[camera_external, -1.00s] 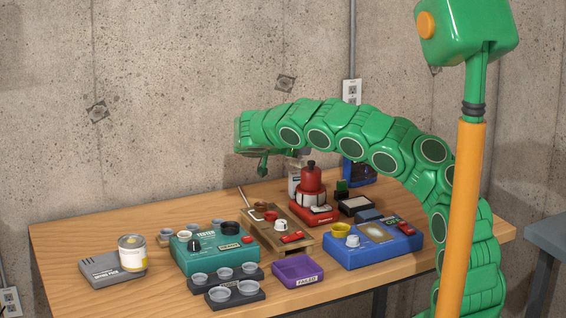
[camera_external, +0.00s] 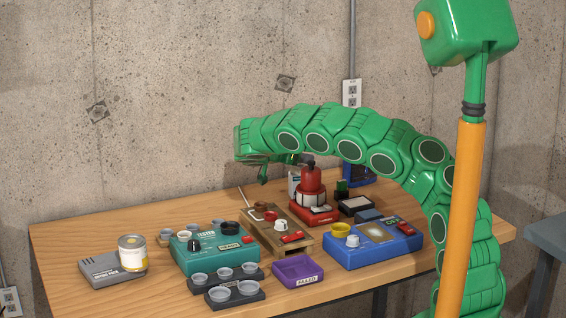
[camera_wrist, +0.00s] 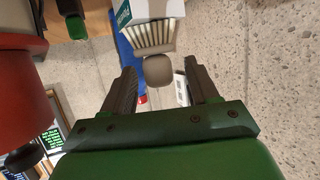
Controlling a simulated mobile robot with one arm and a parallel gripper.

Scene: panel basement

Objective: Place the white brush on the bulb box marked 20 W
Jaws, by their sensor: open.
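In the wrist view, a brush with pale bristles (camera_wrist: 153,36) and a rounded grey-brown handle (camera_wrist: 158,70) is ahead of my open gripper (camera_wrist: 162,72). The handle lies in line with the gap between the dark fingers; I see no grip on it. Behind the bristles is a white and teal box (camera_wrist: 150,9); its marking is not readable. In the external view, my gripper (camera_external: 278,163) is above the back of the table, left of the red bottle. A pale item (camera_external: 293,184) shows partly behind that bottle. No 20 W mark is legible.
The red bottle (camera_external: 311,184) stands close to my gripper, and a large red shape (camera_wrist: 22,95) fills the wrist view's left side. A teal tester (camera_external: 205,252), a wooden stand (camera_external: 262,230) and a blue unit (camera_external: 372,250) crowd the table (camera_external: 110,225). Its back left is clear.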

